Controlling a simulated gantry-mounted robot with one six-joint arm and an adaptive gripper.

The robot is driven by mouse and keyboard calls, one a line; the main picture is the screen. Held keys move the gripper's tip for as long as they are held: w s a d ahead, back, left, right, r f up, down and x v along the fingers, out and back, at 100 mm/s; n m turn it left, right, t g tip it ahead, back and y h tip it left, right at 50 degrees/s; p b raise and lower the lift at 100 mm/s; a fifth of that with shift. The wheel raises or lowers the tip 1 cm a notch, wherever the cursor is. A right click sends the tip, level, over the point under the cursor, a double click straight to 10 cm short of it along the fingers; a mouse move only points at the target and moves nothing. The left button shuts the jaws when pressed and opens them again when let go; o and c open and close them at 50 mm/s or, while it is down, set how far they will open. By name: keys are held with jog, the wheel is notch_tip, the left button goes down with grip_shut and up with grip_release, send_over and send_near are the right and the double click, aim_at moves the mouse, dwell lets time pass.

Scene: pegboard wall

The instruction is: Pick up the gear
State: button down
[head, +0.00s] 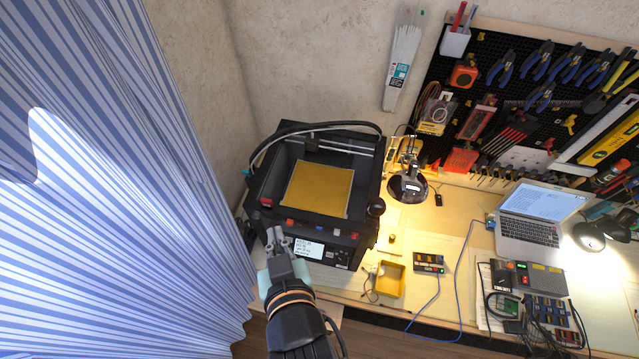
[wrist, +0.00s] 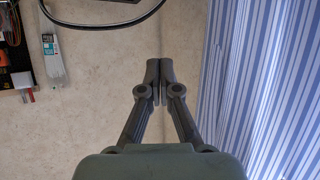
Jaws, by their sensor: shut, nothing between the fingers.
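I cannot make out a gear for certain in either view. A small brass-coloured piece (head: 392,238) stands on the bench right of the 3D printer, too small to identify. The black 3D printer (head: 345,233) has a bare-looking yellow bed (head: 318,190). My gripper (head: 277,236) is in front of the printer's left front corner in the head view, fingers pointing toward it. In the wrist view my gripper (wrist: 159,70) is shut with its fingertips together and nothing between them. It faces the wall.
A laptop (head: 530,228) and electronics lie further right. Tools hang on the pegboard (head: 480,90). A striped curtain (head: 120,180) fills the left.

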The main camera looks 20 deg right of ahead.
dwell(0.3)
jog(key=shift+c, duration=2)
grip_release()
